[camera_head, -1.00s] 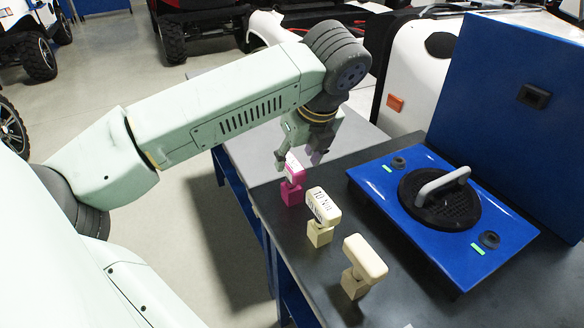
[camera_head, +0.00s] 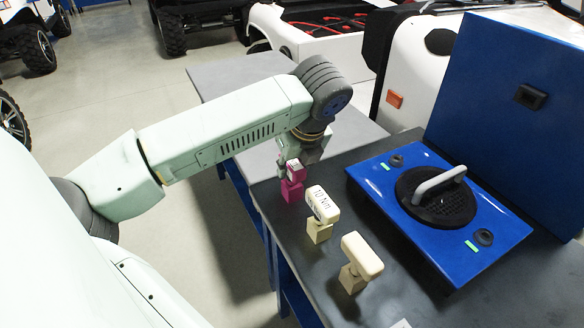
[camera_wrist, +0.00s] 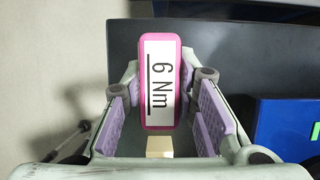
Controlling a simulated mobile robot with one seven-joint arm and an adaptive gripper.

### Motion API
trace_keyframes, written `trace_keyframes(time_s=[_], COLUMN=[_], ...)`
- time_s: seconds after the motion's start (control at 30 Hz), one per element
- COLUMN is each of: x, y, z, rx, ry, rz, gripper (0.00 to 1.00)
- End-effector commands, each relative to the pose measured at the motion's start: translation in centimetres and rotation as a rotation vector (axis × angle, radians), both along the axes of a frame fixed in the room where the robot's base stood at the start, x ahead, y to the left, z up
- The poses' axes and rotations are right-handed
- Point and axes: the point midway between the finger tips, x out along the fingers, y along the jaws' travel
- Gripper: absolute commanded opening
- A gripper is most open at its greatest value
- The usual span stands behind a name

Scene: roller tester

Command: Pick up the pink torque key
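The pink torque key (camera_head: 292,191) stands upright near the left edge of the dark bench top (camera_head: 380,290), first in a row of keys. In the wrist view its pink head (camera_wrist: 146,100) carries a white "6 Nm" label and lies between the purple-padded fingers. My gripper (camera_head: 293,160) is above and just behind the key in the head view. The far side of the key and any finger contact there are hidden.
Two cream keys, one marked "10 Nm" (camera_head: 322,205) and one nearer (camera_head: 361,262), stand in the same row. A blue tester (camera_head: 370,175) with a black roller disc and grey handle lies to the right. A grey table (camera_head: 225,80) stands behind.

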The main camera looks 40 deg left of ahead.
Motion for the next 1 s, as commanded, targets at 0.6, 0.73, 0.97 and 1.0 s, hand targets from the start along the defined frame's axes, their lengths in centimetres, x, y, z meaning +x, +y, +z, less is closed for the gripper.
trace_keyframes(time_s=[0.6, 0.73, 0.97, 1.0], x=[0.0, 0.0, 0.1, 0.1], y=[0.0, 0.0, 0.1, 0.1], z=[0.1, 0.2, 3.3, 4.2], rx=[0.001, 0.002, 0.004, 0.006], ry=[0.000, -0.001, -0.003, -0.004], rz=[0.000, 0.001, 0.003, 0.003], gripper=[0.00, 0.00, 0.00, 0.00])
